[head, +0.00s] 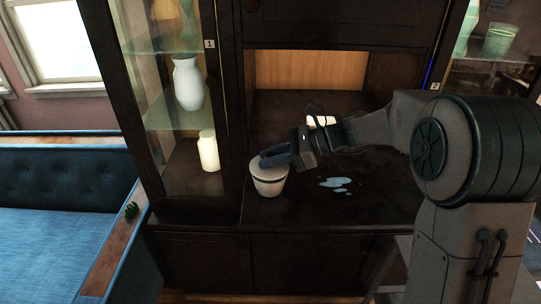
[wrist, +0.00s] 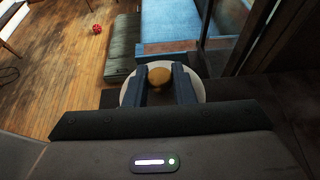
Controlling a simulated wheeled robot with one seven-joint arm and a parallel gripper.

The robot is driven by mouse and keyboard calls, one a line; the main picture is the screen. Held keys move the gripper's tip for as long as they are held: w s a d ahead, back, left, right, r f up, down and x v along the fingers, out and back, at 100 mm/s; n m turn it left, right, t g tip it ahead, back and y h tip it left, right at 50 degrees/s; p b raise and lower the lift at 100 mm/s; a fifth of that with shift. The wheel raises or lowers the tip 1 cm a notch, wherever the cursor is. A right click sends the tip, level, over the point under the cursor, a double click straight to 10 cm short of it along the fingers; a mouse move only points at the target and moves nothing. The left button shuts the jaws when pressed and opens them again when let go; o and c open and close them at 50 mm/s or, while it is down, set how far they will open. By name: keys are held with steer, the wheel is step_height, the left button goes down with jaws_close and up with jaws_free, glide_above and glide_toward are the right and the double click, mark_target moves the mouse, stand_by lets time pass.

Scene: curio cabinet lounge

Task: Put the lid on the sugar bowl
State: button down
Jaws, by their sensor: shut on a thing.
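The sugar bowl (head: 269,186), a pale bowl with a darker band below its rim, stands on the dark cabinet counter near its left front edge. The lid (head: 262,165) is a pale disc at the bowl's top; I cannot tell whether it is fully seated. My gripper (head: 270,157) reaches in from the right over the lid. In the wrist view my gripper's two fingers (wrist: 160,75) are shut on the lid's tan round knob (wrist: 159,74), with the lid's pale rim (wrist: 128,97) showing around them. The bowl is hidden beneath the lid there.
A bluish puddle-like patch (head: 337,184) lies on the counter right of the bowl. A white object (head: 321,121) is partly hidden behind my arm. A glass-sided case with a white vase (head: 188,84) and a pale jar (head: 208,151) stands close on the left.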

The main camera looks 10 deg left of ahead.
steer(key=shift+f, duration=0.25)
steer(key=shift+f+b, duration=0.35)
steer(key=shift+f, duration=0.05)
steer(key=c, duration=1.1)
jaws_free()
steer(key=shift+r, duration=0.1)
steer(key=shift+c, duration=0.2)
steer(key=b+v, duration=0.1)
steer(key=v, duration=1.3)
